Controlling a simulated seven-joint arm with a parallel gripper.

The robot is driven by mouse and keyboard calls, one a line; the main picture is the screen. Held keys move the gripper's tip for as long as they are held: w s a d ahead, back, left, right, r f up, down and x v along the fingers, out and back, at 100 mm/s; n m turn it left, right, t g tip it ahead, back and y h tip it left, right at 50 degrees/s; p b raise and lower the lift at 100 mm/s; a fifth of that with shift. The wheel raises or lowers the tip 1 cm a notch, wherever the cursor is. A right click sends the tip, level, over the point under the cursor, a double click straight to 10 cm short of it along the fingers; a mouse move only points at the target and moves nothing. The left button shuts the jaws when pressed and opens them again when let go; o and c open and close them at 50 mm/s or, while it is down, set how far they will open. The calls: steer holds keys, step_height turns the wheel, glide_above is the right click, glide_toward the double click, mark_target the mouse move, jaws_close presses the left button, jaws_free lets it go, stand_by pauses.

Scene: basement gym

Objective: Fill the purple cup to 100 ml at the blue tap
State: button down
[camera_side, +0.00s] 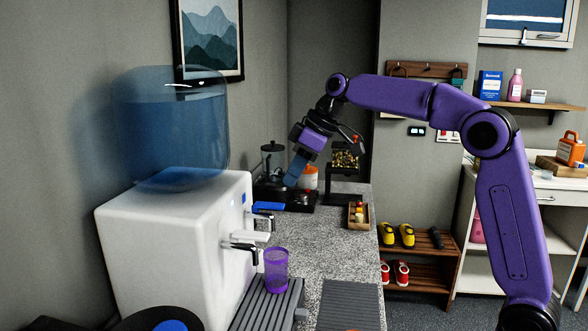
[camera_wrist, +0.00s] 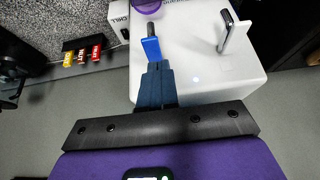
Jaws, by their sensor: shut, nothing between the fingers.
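The translucent purple cup (camera_side: 277,270) stands upright on the grey drip tray (camera_side: 262,308) in front of the white water dispenser (camera_side: 165,235). I cannot tell its water level. The blue tap lever (camera_side: 268,206) sticks out from the dispenser's front, with a black-handled tap (camera_side: 243,247) nearer the camera. In the wrist view the blue lever (camera_wrist: 150,46) lies just beyond the fingertips, and the black lever (camera_wrist: 228,28) is off to the right. My gripper (camera_side: 291,181) is shut and empty, above and beyond the blue lever; its dark blue fingers (camera_wrist: 154,68) point toward it.
A clear blue water bottle (camera_side: 175,130) tops the dispenser. The grey speckled counter (camera_side: 330,248) is mostly clear at its middle. A coffee maker (camera_side: 272,165) and a small wooden tray (camera_side: 358,222) stand farther back. A ribbed grey mat (camera_side: 348,305) lies right of the drip tray.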

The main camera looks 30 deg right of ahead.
steer(key=shift+w+a+f, duration=0.3)
steer(key=shift+w+f, duration=0.4)
steer(key=shift+f, duration=0.35)
steer(key=shift+w+a+f, duration=0.25)
steer(key=shift+w+f, duration=0.45)
steer(key=shift+f, duration=0.3)
steer(key=shift+f, duration=0.15)
